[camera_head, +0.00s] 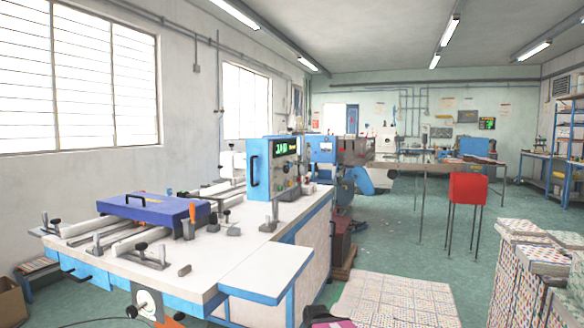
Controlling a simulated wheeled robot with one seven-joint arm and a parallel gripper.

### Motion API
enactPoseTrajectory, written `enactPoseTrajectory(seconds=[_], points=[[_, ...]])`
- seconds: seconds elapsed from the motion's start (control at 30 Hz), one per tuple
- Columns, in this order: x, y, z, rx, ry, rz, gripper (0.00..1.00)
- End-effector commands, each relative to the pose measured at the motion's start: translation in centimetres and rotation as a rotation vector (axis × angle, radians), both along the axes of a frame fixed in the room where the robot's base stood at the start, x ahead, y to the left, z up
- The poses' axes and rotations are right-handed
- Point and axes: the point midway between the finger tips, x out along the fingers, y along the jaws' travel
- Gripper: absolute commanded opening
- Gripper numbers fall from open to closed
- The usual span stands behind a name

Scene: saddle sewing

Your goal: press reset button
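A blue-edged control box (258,178) stands upright on the white-topped sewing machine bench (254,236) near the middle of the view. Its grey front panel (281,165) faces right and carries a lit green display (285,147) with small knobs or buttons below it. These are too small to tell which one is the reset button. My gripper does not show in this view.
A blue case (153,208) and several metal fittings lie on the bench. Green floor (415,240) is open between bench and chair. A dark and pink item (330,321) at the bottom edge is unclear.

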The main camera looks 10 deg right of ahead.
Motion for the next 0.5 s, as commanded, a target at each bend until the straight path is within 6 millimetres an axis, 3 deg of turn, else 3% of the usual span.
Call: enactPoseTrajectory(seconds=[0.03,0.23,0.5], points=[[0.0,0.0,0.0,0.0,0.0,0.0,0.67],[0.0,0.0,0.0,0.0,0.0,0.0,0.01],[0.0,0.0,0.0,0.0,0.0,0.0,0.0]])
